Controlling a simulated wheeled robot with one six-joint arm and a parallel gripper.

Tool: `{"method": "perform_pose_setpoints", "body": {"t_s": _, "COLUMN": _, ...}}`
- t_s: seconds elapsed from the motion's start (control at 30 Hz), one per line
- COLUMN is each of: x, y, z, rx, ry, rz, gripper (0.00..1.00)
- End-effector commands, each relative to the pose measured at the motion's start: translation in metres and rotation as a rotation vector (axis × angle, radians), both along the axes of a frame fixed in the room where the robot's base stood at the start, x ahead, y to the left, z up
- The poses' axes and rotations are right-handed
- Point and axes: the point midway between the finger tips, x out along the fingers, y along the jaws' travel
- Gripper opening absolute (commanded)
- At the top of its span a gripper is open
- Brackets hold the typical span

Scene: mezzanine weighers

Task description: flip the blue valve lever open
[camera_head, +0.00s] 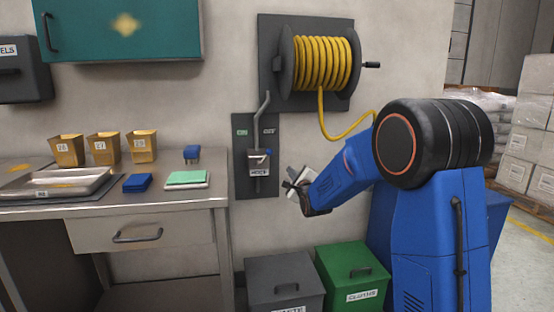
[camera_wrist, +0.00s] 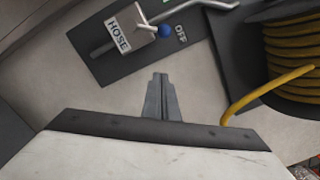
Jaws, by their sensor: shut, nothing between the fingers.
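The valve (camera_head: 259,164) is a small grey box labelled HOSE, mounted on a dark wall panel (camera_head: 241,185). Its lever ends in a blue ball knob (camera_wrist: 165,31), which lies on the side of the OFF label (camera_wrist: 181,34). In the head view the knob is small and partly hard to make out. My gripper (camera_head: 288,185) is just right of the panel, a little below the valve. In the wrist view my gripper's fingers (camera_wrist: 160,78) are shut together and empty, pointing toward the panel edge, apart from the knob.
A hose reel (camera_head: 322,62) with yellow hose hangs above; the hose (camera_wrist: 268,92) loops down at the right of the wrist view. A metal pipe (camera_head: 261,105) rises from the valve. A workbench (camera_head: 190,200) stands left. A grey bin (camera_head: 285,270) and green bin (camera_head: 352,258) stand below.

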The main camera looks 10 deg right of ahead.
Motion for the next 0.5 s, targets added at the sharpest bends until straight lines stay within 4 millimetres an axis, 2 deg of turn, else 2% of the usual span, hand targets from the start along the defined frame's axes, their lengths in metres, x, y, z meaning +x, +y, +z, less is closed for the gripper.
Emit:
{"method": "perform_pose_setpoints", "body": {"t_s": 0.27, "x": 0.008, "y": 0.000, "z": 0.000, "rx": -0.001, "ry": 0.001, "rz": 0.000, "gripper": 0.00}}
{"method": "perform_pose_setpoints", "body": {"t_s": 0.5, "x": 0.045, "y": 0.003, "z": 0.001, "rx": -0.002, "ry": 0.001, "rz": 0.000, "gripper": 0.00}}
